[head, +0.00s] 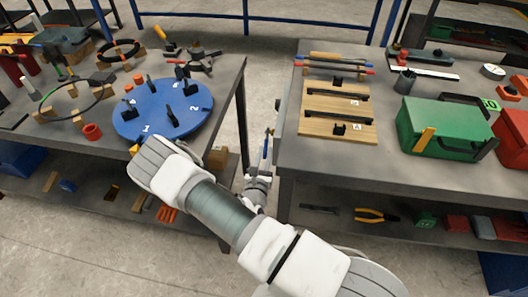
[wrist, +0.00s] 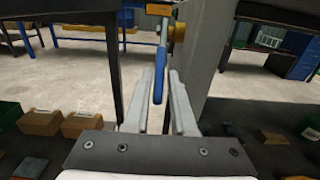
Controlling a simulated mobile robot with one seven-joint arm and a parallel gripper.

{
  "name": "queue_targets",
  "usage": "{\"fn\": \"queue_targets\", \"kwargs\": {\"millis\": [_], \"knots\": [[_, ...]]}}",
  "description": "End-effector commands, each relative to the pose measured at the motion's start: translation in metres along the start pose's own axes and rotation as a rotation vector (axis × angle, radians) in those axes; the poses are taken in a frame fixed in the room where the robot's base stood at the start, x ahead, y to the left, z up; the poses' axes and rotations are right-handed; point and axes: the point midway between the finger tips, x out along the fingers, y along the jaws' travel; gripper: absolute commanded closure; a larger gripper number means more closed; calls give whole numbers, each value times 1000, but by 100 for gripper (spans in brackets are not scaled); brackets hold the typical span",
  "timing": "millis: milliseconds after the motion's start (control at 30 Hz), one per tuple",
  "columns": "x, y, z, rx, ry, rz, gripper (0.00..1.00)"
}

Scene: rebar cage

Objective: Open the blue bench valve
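The blue bench valve's lever (wrist: 160,62) hangs down in the wrist view, in front of a grey post, with a brass-coloured fitting (wrist: 179,32) beside its upper end. In the head view the thin blue lever (head: 266,146) shows at the left side of the right bench. My gripper (wrist: 163,78) is open, one finger on each side of the lever's lower end. I cannot tell whether either finger touches it. In the head view my gripper (head: 262,172) is small and partly hidden behind my arm, in the gap between the benches.
The left bench carries a blue round plate (head: 160,108) and several parts. The right bench (head: 300,148) carries a wooden board (head: 322,125) and a green case (head: 446,120). Lower shelves hold loose items on both sides. Bench legs bound the narrow gap around my gripper.

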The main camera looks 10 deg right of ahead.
Motion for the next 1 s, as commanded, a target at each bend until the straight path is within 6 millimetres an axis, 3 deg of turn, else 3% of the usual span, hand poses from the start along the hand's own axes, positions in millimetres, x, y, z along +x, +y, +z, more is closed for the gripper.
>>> {"fn": "queue_targets", "kwargs": {"millis": [200, 333, 1000], "knots": [[0, 0, 0, -1, 0, 0, 76], [0, 0, 0, -1, 0, 0, 100], [0, 0, 0, 0, 0, 0, 100]]}}
